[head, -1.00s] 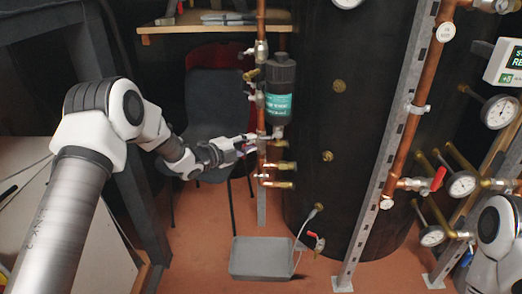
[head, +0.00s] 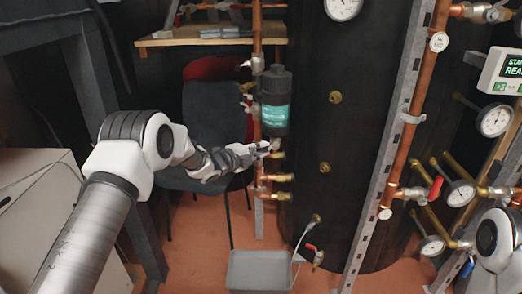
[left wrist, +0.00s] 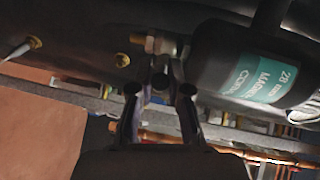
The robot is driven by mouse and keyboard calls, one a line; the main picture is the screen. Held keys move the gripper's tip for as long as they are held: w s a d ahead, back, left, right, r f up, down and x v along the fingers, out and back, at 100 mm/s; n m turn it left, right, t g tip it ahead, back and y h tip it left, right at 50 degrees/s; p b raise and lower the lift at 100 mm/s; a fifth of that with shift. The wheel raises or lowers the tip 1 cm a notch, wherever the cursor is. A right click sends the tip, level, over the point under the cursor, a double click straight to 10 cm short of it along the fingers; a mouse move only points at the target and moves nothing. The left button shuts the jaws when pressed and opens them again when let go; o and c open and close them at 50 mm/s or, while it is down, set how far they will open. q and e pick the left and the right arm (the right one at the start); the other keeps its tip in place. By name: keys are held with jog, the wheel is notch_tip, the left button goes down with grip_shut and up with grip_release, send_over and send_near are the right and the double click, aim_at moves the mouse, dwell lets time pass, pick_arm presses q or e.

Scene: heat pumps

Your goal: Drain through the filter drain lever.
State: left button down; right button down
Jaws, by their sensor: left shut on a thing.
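The filter (head: 275,102) is a dark canister with a teal label on the vertical copper pipe, and it also shows in the left wrist view (left wrist: 262,75). My left gripper (head: 268,147) is just under the filter's bottom end. In the left wrist view my left gripper (left wrist: 160,88) has its two fingers on either side of a small dark part, the filter drain lever (left wrist: 160,80), below a brass fitting (left wrist: 160,46). It is shut on that lever, which the fingers mostly hide in the head view. My right gripper is out of view.
A grey tray (head: 258,272) stands on the floor below, with a pale hose (head: 298,248) hanging beside it. A large black tank (head: 350,150) stands behind the filter. Copper pipes with a red-handled valve (head: 436,188) and gauges are at the right. A chair (head: 213,120) stands behind my left arm.

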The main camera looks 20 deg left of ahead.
pick_arm(q)
jog(key=shift+f, duration=0.15)
jog(key=shift+f+n+t+h+b, duration=0.3)
jog(key=shift+f+n+t+b, duration=0.25)
jog(key=shift+b, duration=0.7)
jog(key=shift+w+d+f+n+t+y+b, duration=0.15)
jog(key=shift+d+f+n+t+y+b, duration=0.5)
jog(key=shift+n+t+y+b, duration=1.15)
jog(key=shift+w+d+f+n+t+y+b, duration=0.2)
jog(key=shift+d+f+n+t+y+b, duration=0.4)
jog(key=shift+n+t+b, duration=2.25)
jog(key=shift+w+d+f+n+t+y+b, duration=0.15)
jog(key=shift+d+f+n+t+y+b, duration=0.75)
jog(key=shift+n+b, duration=2.7)
jog(key=shift+a+r+n+y+p, duration=0.15)
jog(key=shift+r+n+y+p, duration=0.4)
jog(key=shift+n+p, duration=0.5)
jog(key=c, duration=1.4)
grip_release()
